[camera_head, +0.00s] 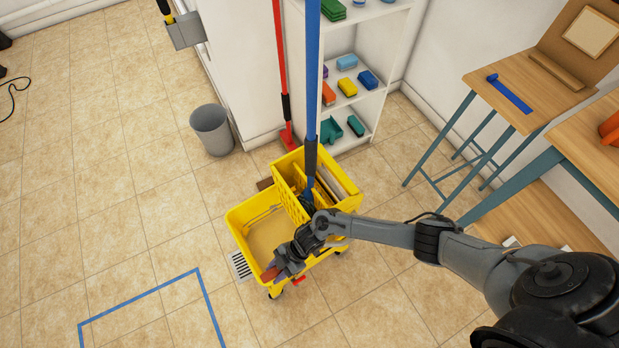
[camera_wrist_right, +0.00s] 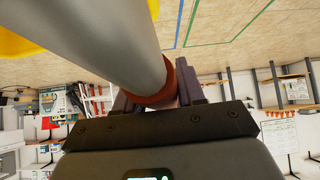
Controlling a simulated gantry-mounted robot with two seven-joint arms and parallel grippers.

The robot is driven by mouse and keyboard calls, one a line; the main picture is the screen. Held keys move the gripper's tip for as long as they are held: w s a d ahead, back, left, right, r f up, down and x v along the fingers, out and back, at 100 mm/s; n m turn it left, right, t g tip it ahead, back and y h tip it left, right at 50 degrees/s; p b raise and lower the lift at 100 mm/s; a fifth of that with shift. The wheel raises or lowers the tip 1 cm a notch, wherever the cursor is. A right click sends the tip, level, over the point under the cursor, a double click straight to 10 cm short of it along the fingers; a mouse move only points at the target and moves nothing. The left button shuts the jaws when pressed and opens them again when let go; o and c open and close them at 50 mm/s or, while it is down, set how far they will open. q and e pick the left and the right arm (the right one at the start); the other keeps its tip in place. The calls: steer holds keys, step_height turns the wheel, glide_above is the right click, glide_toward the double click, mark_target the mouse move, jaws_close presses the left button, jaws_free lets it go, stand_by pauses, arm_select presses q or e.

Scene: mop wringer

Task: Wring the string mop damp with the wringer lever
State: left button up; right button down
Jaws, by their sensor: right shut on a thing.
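The mop's blue handle (camera_head: 313,75) stands nearly upright in the yellow wringer (camera_head: 345,204) on the yellow bucket (camera_head: 240,222). My right gripper (camera_head: 272,271) is low at the front side of the bucket. It is shut on the wringer lever, whose reddish grip shows at its fingers. In the right wrist view, the grey lever (camera_wrist_right: 120,45) runs to the reddish grip (camera_wrist_right: 181,80) between the fingers (camera_wrist_right: 158,93). My left gripper is not in view.
A grey bin (camera_head: 211,130) stands behind the bucket to the left. A white shelf (camera_head: 372,105) with coloured sponges and a red-handled tool (camera_head: 281,60) is behind it. Wooden tables (camera_head: 525,85) stand at right. Blue tape (camera_head: 140,295) marks clear floor at front left.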

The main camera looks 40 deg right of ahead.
steer(key=shift+s+d+f, duration=0.5)
steer(key=shift+s+f, duration=0.05)
steer(key=shift+f, duration=0.15)
steer(key=shift+r+p, duration=0.65)
steer(key=r+p, duration=0.3)
steer(key=d+r+p, duration=0.1)
steer(key=r+p, duration=0.2)
steer(key=d+r+p, duration=0.1)
steer(key=r+p, duration=0.2)
steer(key=r, duration=0.1)
steer(key=shift+s, duration=0.1)
steer(key=shift+r, duration=0.1)
steer(key=shift+a, duration=0.1)
